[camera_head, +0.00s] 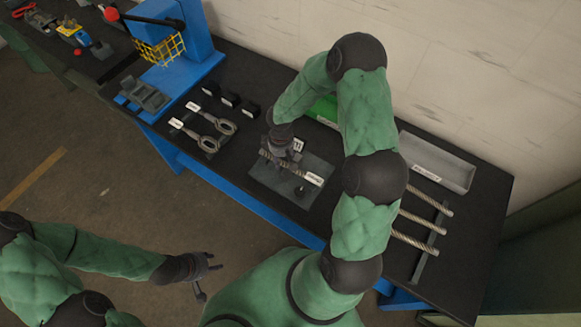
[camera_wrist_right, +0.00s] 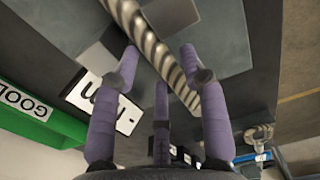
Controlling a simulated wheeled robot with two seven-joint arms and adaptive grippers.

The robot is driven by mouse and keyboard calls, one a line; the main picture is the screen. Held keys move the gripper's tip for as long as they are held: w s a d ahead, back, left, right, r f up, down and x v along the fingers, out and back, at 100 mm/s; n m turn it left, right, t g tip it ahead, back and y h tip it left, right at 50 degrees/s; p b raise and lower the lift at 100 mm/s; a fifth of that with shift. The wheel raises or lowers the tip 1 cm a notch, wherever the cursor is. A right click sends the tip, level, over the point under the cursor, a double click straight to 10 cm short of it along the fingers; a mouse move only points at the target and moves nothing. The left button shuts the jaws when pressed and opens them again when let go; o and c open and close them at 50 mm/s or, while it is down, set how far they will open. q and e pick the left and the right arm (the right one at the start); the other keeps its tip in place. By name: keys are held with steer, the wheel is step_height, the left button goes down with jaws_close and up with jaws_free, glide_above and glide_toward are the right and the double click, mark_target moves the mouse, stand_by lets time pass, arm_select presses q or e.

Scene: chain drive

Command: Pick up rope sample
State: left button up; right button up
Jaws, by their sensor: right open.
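A twisted metallic rope sample (camera_head: 273,160) lies across a grey plate (camera_head: 268,182) on the dark bench, with a white tag near its right end. In the right wrist view the rope (camera_wrist_right: 150,45) runs diagonally between my spread purple fingers. My right gripper (camera_head: 284,153), also in the right wrist view (camera_wrist_right: 160,68), is open just above the rope; whether a finger touches it I cannot tell. Other rope samples (camera_head: 422,221) lie on a rack at the right. My left gripper (camera_head: 205,276) is open and empty, off the bench's front edge.
A green bin (camera_head: 323,110) marked "GOOD" in the right wrist view (camera_wrist_right: 25,103) stands behind the plate. A grey tray (camera_head: 437,163) is at the back right. Tagged metal fittings (camera_head: 210,143), small black blocks (camera_head: 229,98) and a blue press (camera_head: 172,75) are to the left.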

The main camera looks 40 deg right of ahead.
jaws_close()
stand_by(0.3)
